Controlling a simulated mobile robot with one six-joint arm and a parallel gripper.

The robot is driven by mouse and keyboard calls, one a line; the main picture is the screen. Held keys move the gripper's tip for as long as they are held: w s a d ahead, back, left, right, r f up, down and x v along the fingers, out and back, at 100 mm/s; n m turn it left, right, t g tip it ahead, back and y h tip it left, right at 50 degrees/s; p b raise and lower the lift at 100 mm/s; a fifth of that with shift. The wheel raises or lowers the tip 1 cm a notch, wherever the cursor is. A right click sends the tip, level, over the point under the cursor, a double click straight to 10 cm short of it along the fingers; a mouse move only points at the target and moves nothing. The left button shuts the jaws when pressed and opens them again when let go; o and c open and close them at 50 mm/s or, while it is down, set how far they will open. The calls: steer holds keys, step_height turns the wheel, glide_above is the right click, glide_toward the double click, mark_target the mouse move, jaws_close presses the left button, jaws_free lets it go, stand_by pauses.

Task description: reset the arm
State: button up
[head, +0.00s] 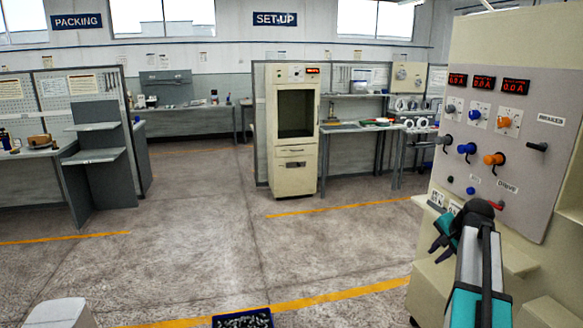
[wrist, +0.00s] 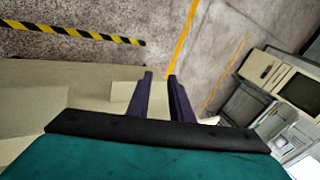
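My gripper (head: 438,246) is at the lower right of the head view, at the end of my teal and grey arm, in front of the control cabinet. In the wrist view its two dark fingers (wrist: 161,92) stand apart with a gap between them and nothing in the gap. Beyond the fingers, the wrist view shows the floor and a cream surface. The cabinet panel (head: 522,165) carries red displays, blue and orange knobs, and a dark handle at its right. My gripper is left of and below the knobs and appears apart from them.
A blue bin (head: 243,319) of small dark parts is at the bottom edge. Grey shelves (head: 97,156) stand at left. The floor (head: 190,240) between is clear. Striped tape (wrist: 75,31) shows in the wrist view.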

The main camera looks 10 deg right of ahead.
steer(key=s+a+f+n+g+y, duration=0.15)
steer(key=a+f+n, duration=0.45)
steer(key=a+f, duration=1)
steer(key=s+a+f+n+g, duration=0.3)
steer(key=a+f+n, duration=0.3)
steer(key=a+f, duration=0.95)
steer(key=s+a+f+n+g, duration=0.1)
steer(key=s+a+f+n, duration=0.1)
steer(key=s+a, duration=0.3)
steer(key=s+a+f+n+g, duration=0.1)
steer(key=s+a+n, duration=0.15)
steer(key=a, duration=0.45)
steer(key=s+f+g, duration=0.2)
steer(key=s+f, duration=0.7)
steer(key=s, duration=0.3)
steer(key=s+f+g, duration=0.3)
steer(key=s+f, duration=0.5)
steer(key=s, duration=0.5)
steer(key=shift+s+a+f+h, duration=0.15)
steer(key=shift+s+f+h, duration=0.05)
steer(key=shift+f+h, duration=0.2)
steer(key=shift+m, duration=0.25)
